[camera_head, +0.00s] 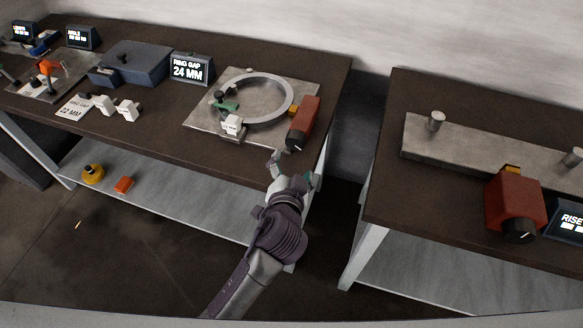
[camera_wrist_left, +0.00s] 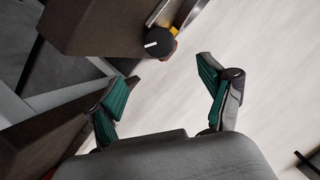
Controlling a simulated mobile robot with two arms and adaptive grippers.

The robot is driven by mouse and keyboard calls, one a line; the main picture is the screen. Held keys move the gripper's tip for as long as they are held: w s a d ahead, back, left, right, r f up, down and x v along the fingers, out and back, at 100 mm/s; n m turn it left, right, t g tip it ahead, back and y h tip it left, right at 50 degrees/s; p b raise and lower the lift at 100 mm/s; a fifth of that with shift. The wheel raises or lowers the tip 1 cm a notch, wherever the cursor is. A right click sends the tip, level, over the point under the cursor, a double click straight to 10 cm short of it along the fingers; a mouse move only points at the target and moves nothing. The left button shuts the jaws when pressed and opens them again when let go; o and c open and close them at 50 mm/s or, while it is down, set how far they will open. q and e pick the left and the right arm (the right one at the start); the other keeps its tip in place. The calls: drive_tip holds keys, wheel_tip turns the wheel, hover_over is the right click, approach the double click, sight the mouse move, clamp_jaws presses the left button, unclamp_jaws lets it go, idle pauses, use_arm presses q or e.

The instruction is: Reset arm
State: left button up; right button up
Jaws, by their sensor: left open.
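My left arm reaches up from the bottom of the head view. Its gripper (camera_head: 291,170) is near the front edge of the left table (camera_head: 190,139), below a red box with a dark knob (camera_head: 303,122). In the left wrist view the left gripper (camera_wrist_left: 167,74) has its two green-padded fingers spread wide with nothing between them. A dark knob with a white mark (camera_wrist_left: 160,43) shows beyond the fingers, apart from them. My right gripper is not in view.
A metal ring (camera_head: 265,87) lies on a grey plate (camera_head: 205,112) beside a display reading "RING GAP 24 MM" (camera_head: 191,69). White blocks (camera_head: 117,106) sit to the left. A gap separates the right table (camera_head: 390,185), which holds another red box (camera_head: 514,202).

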use_arm(q)
drive_tip(key=shift+s+a+r, duration=0.1)
drive_tip(key=shift+s+r, duration=0.1)
drive_tip(key=shift+s, duration=0.2)
